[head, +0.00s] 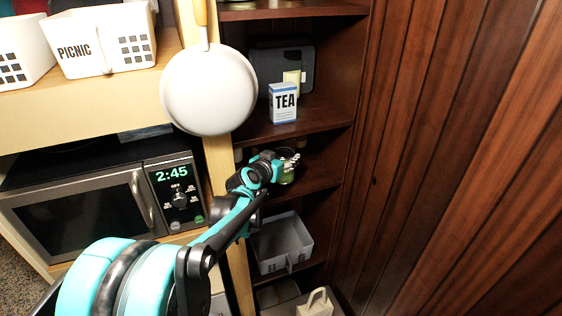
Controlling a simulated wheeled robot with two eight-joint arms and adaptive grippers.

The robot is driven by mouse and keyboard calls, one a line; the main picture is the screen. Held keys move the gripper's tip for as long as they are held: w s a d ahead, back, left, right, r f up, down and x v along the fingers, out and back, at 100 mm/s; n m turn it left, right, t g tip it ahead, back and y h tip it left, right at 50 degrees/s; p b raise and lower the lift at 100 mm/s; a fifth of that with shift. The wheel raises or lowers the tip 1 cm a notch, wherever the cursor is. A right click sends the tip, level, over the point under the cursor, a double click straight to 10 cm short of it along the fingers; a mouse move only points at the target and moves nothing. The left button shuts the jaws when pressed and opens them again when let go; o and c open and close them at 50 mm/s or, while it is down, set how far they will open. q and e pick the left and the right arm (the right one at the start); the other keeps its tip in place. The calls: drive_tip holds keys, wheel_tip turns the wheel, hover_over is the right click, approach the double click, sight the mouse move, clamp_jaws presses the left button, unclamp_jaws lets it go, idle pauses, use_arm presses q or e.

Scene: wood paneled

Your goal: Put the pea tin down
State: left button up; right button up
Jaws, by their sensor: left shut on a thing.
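My left gripper (292,163) reaches from the lower left into the dark wooden shelf unit, at the shelf below the tea box. It is shut on the pea tin (287,178), a small can with a greenish side, mostly hidden behind the gripper. The tin is at or just above the shelf board (318,180); I cannot tell whether it touches. My right gripper is not in view.
A blue and white tea box (284,103) stands on the shelf above. A white pan (209,90) hangs on the post to the left. A grey basket (281,243) sits on the shelf below. A microwave (105,195) is at left; a wood-panelled wall (450,150) closes the right.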

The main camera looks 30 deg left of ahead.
use_arm(q)
drive_tip(key=shift+w+a, duration=0.7)
drive_tip(key=shift+a, duration=0.1)
wheel_tip(320, 180, down, 3)
drive_tip(key=shift+r, duration=0.1)
drive_tip(key=shift+f, duration=0.35)
drive_tip(key=o, duration=1.7)
drive_tip(key=shift+s+d, duration=0.1)
drive_tip(key=shift+o, duration=0.2)
